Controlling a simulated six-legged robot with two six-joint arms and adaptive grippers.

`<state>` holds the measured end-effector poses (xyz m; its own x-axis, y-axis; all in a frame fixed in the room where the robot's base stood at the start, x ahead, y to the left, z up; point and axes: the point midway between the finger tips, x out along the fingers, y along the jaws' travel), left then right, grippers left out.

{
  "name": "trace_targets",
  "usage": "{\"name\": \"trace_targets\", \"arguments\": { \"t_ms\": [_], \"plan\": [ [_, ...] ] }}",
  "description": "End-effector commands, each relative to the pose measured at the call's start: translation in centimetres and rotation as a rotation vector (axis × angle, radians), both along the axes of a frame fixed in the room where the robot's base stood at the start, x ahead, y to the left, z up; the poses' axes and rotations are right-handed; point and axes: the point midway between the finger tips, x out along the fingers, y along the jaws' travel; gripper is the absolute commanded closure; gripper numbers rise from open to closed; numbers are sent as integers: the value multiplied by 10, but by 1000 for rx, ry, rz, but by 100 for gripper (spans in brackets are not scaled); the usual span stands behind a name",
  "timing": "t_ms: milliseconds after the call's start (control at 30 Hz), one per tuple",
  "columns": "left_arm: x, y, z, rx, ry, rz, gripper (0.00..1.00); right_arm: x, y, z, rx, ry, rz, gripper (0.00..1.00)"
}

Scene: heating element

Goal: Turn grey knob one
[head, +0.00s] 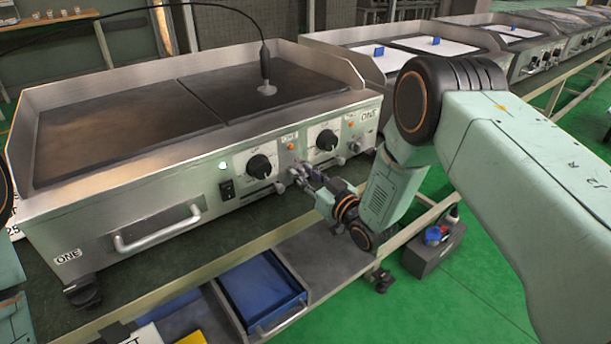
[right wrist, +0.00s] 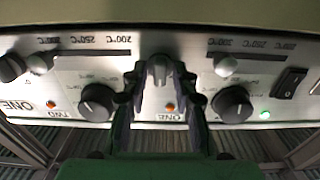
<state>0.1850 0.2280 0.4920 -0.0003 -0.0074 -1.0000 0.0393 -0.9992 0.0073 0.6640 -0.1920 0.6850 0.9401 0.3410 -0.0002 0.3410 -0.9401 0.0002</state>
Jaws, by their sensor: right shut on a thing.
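The griddle (head: 130,173) is a steel unit with a dark two-part plate and a front panel of controls. In the right wrist view, a small grey knob (right wrist: 158,70) lies between the fingers of my right gripper (right wrist: 158,85), which is shut on it. In the head view my right gripper (head: 303,177) reaches the panel between the two black dials and mostly hides this knob. The wrist view is upside down and shows a label reading ONE below the held knob. My left gripper is not in view.
Black dials stand left (head: 260,166) and right (head: 327,140) of the gripper. A rocker switch (head: 226,189) sits under a lit green lamp (head: 223,166). A handle (head: 158,228) juts from the front. A black probe (head: 265,65) stands on the plate. Below is a blue drawer (head: 258,290).

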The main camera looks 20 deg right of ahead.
Motion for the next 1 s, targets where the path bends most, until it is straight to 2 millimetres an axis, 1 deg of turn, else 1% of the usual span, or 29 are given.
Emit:
{"name": "trace_targets", "arguments": {
  "t_ms": [267,467,667,1000],
  "plan": [
    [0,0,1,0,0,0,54,0,0,0,-9,-3,0,100],
    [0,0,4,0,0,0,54,-1,0,0,-74,-27,0,100],
    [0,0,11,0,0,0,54,-1,1,0,-212,-75,1,100],
    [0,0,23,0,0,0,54,-1,2,0,-514,-184,1,100]
  ]
}}
